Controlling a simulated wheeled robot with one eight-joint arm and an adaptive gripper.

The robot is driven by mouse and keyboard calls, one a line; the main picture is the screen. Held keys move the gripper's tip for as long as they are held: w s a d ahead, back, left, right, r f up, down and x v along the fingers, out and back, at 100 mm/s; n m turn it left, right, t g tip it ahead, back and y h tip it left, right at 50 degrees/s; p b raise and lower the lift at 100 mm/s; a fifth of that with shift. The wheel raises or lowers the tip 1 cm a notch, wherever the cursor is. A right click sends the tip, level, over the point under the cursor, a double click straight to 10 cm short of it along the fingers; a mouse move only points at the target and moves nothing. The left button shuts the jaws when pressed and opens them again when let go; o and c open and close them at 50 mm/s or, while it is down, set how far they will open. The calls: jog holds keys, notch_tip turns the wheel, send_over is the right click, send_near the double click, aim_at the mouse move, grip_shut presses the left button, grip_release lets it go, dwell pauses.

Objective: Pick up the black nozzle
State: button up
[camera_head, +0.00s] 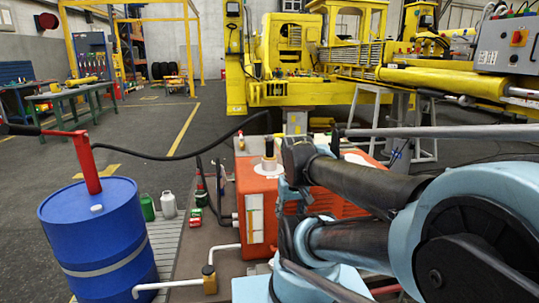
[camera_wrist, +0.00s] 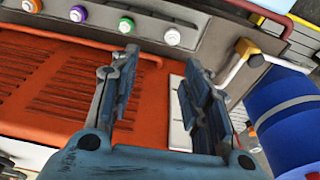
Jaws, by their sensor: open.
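A short black upright piece (camera_head: 269,148) stands on a white round base on top of the orange box (camera_head: 256,190) in the head view; I take it for the black nozzle, though it is small. My gripper (camera_wrist: 160,70) is open in the wrist view, its two fingers spread with nothing between them. Beneath the fingers is an orange vented panel (camera_wrist: 55,85). The nozzle does not show clearly in the wrist view. In the head view my arm covers the right part of the box, and my fingertips cannot be made out.
A blue drum (camera_head: 100,240) with a red pump (camera_head: 85,160) stands at left, also in the wrist view (camera_wrist: 285,125). A black hose (camera_head: 170,157) arches from it. Several coloured knobs (camera_wrist: 126,25) line a grey strip. Green and white cans (camera_head: 168,204) stand beside the box.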

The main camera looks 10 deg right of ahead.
jog(key=w+r+n, duration=0.3)
jog(key=w+r, duration=0.3)
jog(key=r, duration=0.3)
notch_tip(320, 180, up, 17)
jog(key=n+g, duration=0.2)
jog(key=n, duration=0.7)
send_over(270, 150)
jog(key=w, duration=0.2)
jog(key=shift+w+f, duration=0.1)
jog(key=shift+f, duration=0.1)
notch_tip(270, 150, down, 11)
jog(key=shift+f, duration=0.1)
jog(key=shift+d+f, duration=0.15)
jog(key=shift+f, duration=2.75)
grip_shut()
